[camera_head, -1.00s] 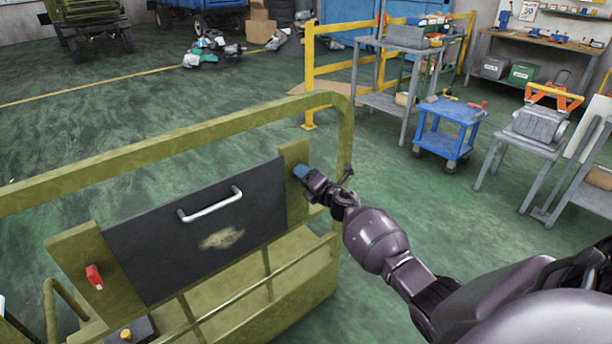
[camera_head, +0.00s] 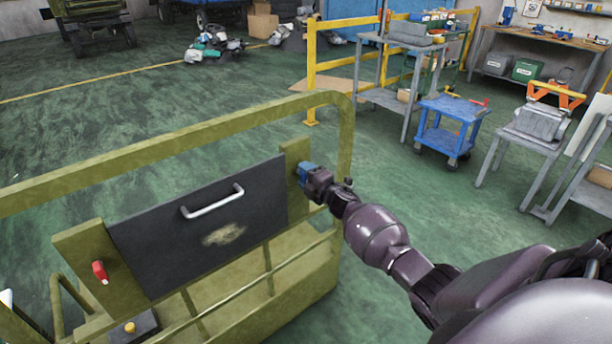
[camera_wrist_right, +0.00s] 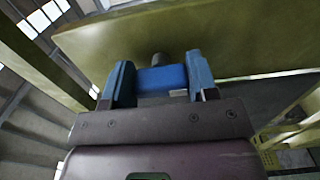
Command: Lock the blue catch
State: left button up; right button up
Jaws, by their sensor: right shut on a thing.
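The blue catch (camera_wrist_right: 162,78) is a small block on a short round pin, mounted on the olive post (camera_head: 294,155) at the right end of a dark panel (camera_head: 195,225) with a silver handle. My right gripper (camera_head: 308,175) is shut on the catch; in the wrist view its blue fingers stand on both sides of it. In the head view the gripper partly hides the catch. A red catch (camera_head: 100,272) sits on the post at the panel's left end. My left gripper is not in view.
An olive railing (camera_head: 200,135) arches above and behind the panel. A box with a yellow button (camera_head: 130,327) is at the lower left. A blue cart (camera_head: 447,125) and grey tables stand at the right. The green floor behind the railing is mostly clear.

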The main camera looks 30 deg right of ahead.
jog(key=o, duration=0.8)
jog(key=shift+o, duration=0.6)
jog(key=s+p, duration=0.1)
jog(key=s, duration=0.9)
jog(key=shift+s+d+p, duration=0.3)
jog(key=shift+s+d, duration=0.1)
